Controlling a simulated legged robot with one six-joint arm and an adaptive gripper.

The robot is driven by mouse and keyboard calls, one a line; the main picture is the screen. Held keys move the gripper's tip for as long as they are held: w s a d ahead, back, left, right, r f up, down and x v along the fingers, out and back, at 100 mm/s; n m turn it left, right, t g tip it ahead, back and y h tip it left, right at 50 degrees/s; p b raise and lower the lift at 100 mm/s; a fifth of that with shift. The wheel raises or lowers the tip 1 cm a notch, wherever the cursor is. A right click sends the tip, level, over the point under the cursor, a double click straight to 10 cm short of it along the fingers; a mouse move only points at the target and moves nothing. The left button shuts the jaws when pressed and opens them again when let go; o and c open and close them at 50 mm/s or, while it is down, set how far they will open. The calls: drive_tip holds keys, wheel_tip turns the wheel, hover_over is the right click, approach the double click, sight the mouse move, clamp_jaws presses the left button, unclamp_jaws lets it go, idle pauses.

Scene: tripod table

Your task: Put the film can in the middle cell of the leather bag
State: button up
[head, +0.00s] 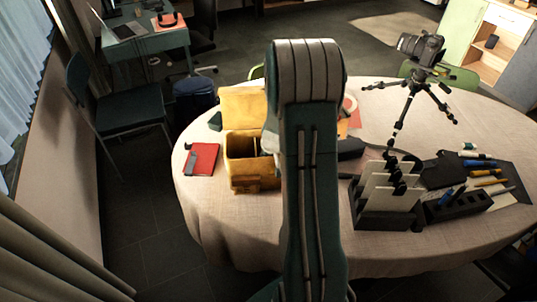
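The leather bag (242,180) is a tan, open box on the left half of the table, with its flap (242,107) raised at the back. A divider shows inside it, but my arm covers its right side and I cannot make out all the cells. I cannot pick out the film can in this view; it may be hidden behind my arm or inside the bag. My arm rises through the middle of the picture, and its far end is bent out of sight behind the upper link. My gripper does not show.
The oval table (225,225) has a pale cloth. A red notebook (203,160) lies left of the bag. To the right are a black rack with white plates (385,210), a dark pen block (458,205), several tools and a camera on a tripod (410,85). The front cloth is clear.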

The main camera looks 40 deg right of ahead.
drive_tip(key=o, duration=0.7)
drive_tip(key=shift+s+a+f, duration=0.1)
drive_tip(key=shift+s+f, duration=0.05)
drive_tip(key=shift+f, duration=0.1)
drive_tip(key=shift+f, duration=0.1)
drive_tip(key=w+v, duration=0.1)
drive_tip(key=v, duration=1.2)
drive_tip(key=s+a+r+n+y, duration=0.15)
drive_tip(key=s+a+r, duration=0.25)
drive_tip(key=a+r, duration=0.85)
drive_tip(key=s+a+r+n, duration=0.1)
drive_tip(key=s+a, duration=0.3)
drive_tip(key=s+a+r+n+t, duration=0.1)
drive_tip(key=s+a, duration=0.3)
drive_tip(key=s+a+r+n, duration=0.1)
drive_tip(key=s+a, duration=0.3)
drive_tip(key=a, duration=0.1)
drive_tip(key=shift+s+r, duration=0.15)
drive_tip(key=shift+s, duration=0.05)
